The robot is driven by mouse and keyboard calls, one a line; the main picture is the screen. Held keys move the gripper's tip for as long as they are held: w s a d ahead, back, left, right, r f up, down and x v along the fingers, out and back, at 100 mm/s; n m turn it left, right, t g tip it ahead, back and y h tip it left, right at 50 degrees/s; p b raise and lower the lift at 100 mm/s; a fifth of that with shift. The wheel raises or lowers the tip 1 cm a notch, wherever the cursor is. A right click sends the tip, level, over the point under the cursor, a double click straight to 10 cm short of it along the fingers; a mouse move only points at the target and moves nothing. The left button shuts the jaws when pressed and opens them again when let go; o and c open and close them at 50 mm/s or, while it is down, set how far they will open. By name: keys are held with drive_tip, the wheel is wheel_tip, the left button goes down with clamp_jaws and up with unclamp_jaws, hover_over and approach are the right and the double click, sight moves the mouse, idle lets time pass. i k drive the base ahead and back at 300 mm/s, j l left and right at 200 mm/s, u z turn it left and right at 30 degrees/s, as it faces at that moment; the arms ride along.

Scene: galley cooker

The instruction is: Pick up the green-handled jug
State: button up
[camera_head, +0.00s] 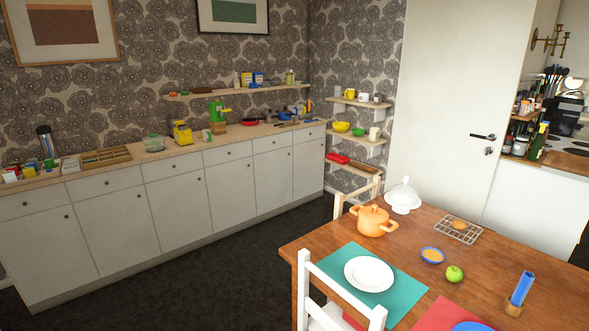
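I cannot clearly pick out a green-handled jug at this size. On the long counter, a green upright object (216,111) stands toward the middle, with a small white and green item (207,135) in front of it. Further left on the counter is a clear container with a greenish tint (153,143). I cannot tell whether any of these has a jug's handle. My gripper is not in view.
The counter (140,156) runs along the left wall, with a yellow object (182,132) and a wooden divided tray (105,157) on it. A laid wooden table (420,220) and a white chair (330,300) stand at right. Dark floor (220,275) lies clear between.

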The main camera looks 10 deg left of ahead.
sight(206, 134)
drive_tip(key=i+j+u, duration=0.75)
drive_tip(key=i+u, duration=0.2)
drive_tip(key=i, duration=0.2)
drive_tip(key=i+u, duration=0.3)
drive_tip(key=i, duration=1.05)
drive_tip(key=i+j, duration=0.1)
drive_tip(key=i, duration=0.75)
drive_tip(key=i+j+z, duration=0.1)
drive_tip(key=i+z, duration=0.2)
drive_tip(key=i, duration=0.15)
drive_tip(key=i+j+z, duration=0.25)
drive_tip(key=i, duration=0.2)
drive_tip(key=i+j+z, duration=0.3)
drive_tip(key=i, duration=0.15)
drive_tip(key=l, duration=0.1)
